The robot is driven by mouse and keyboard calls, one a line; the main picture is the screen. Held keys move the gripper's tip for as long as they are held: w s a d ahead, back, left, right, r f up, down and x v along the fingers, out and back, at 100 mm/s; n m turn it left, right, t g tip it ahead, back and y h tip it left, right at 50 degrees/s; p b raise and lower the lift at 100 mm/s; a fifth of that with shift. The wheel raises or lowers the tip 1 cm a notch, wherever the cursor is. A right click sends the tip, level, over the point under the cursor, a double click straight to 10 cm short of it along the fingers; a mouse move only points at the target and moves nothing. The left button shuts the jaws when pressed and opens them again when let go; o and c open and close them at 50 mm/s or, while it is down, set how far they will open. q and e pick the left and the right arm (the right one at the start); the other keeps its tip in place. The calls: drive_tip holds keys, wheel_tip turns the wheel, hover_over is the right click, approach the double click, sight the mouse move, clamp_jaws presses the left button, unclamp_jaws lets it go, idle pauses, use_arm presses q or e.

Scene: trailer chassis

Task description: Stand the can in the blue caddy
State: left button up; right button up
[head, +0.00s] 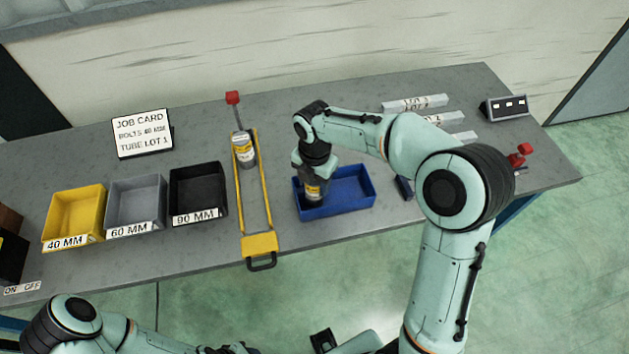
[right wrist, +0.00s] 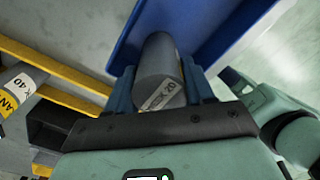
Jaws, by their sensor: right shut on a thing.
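The can (head: 315,191) is grey with a yellow and white label. It stands about upright at the left end of the blue caddy (head: 352,208). My right gripper (head: 314,178) is shut on its upper part from above. In the right wrist view the grey can (right wrist: 160,72) sits between the dark fingers, beside the blue caddy wall (right wrist: 225,45). I cannot tell whether its base touches the caddy floor. My left arm enters at the lower left, and its gripper is not clearly in view.
Another labelled can (head: 243,150) stands in the yellow-railed slide (head: 258,245) left of the caddy. Yellow (head: 72,240), grey (head: 135,227) and black (head: 198,215) bins stand further left, below the job card (head: 143,135). Pale tubes (head: 415,104) lie at the back right.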

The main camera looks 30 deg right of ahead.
drive_tip(key=shift+f, duration=0.15)
drive_tip(key=o, duration=1.2)
use_arm(q)
drive_tip(key=shift+w+r+p, duration=0.9)
drive_tip(key=shift+r, duration=0.3)
use_arm(e)
wheel_tip(320, 180, up, 12)
drive_tip(key=shift+r, duration=0.25)
use_arm(q)
drive_tip(key=shift+s, duration=0.1)
